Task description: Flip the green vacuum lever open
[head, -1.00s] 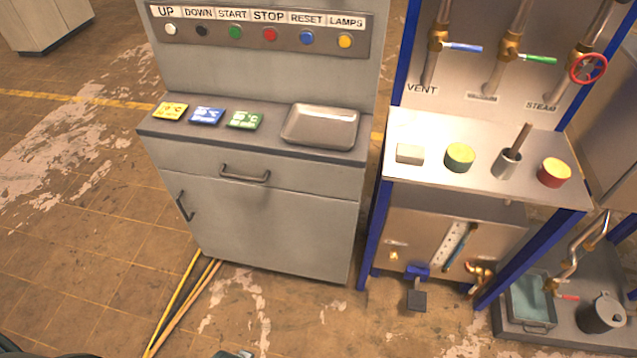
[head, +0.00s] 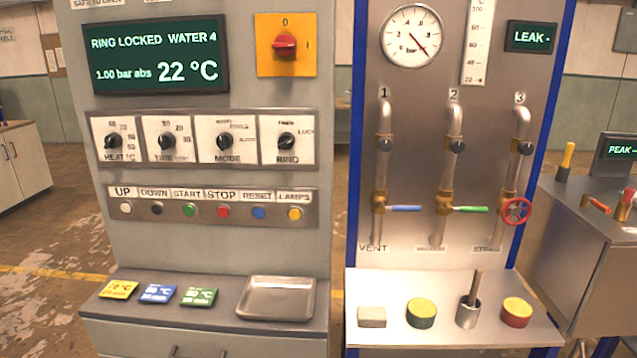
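The green vacuum lever (head: 469,209) sits on the middle pipe, marked 2, of the steel panel with blue posts. Its handle lies horizontal and points right from a brass valve body (head: 444,203). The label under this pipe is too blurred to read. To its left is the blue lever (head: 403,208) on pipe 1 above VENT, also horizontal. To its right is the red handwheel (head: 516,211) on pipe 3 above STEAM. Neither of my grippers shows in the head view.
Below the valves, a steel shelf (head: 390,345) holds a pale block (head: 372,317), a green-yellow tin (head: 421,313), a pot with a stick (head: 467,311) and a red-yellow tin (head: 516,312). The grey control cabinet (head: 215,222) stands left. A pressure gauge (head: 412,36) hangs above.

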